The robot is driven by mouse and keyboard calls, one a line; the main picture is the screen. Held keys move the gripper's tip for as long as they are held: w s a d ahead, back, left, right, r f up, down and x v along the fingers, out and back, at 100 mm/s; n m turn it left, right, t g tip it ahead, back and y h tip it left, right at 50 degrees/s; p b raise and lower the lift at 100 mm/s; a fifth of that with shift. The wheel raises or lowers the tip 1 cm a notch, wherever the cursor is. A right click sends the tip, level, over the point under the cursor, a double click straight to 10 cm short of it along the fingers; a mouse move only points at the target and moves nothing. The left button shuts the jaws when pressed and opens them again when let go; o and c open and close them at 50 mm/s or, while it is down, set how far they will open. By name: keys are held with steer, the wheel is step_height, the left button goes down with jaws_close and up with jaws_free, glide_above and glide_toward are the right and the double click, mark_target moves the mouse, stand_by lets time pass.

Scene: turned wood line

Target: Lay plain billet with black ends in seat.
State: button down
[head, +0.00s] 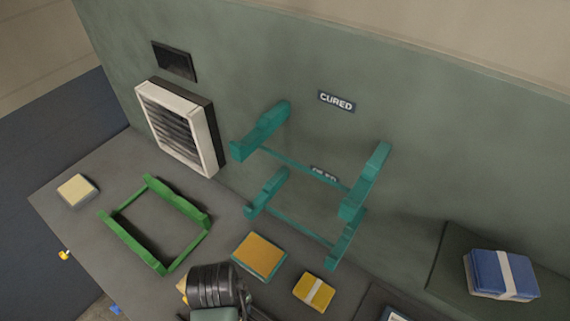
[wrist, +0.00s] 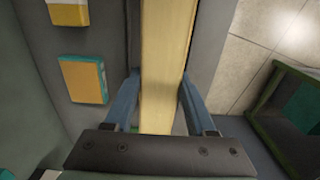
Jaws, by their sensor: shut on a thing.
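My gripper (wrist: 160,82) is shut on a plain pale wooden billet (wrist: 162,45), with one blue finger on each side of it. The billet runs up out of the top of the wrist view, and its ends are out of view, so I cannot see their colour. In the head view, my dark wrist is at the bottom edge and hides most of what is held. A green cradle frame (head: 187,207) lies empty on the bench.
An orange-and-teal block (head: 259,256) and a yellow banded block (head: 314,291) lie near my wrist. A cream block (head: 77,190), a white-framed louvred unit (head: 180,128) and a blue banded stack (head: 502,274) stand further off. A green open bin (wrist: 285,118) is at right in the wrist view.

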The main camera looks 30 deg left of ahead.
steer(key=w+d+f+m+b, duration=0.2)
steer(key=w+d+m+b, duration=0.2)
steer(key=w+d+m, duration=0.2)
steer(key=w+d+f+m+b, duration=0.3)
steer(key=w+d+m, duration=0.3)
steer(key=d+m, duration=0.5)
steer(key=shift+w+d+f+b, duration=0.2)
steer(key=shift+d+b, duration=0.2)
steer(key=shift+d, duration=0.2)
steer(key=shift+s+a, duration=0.15)
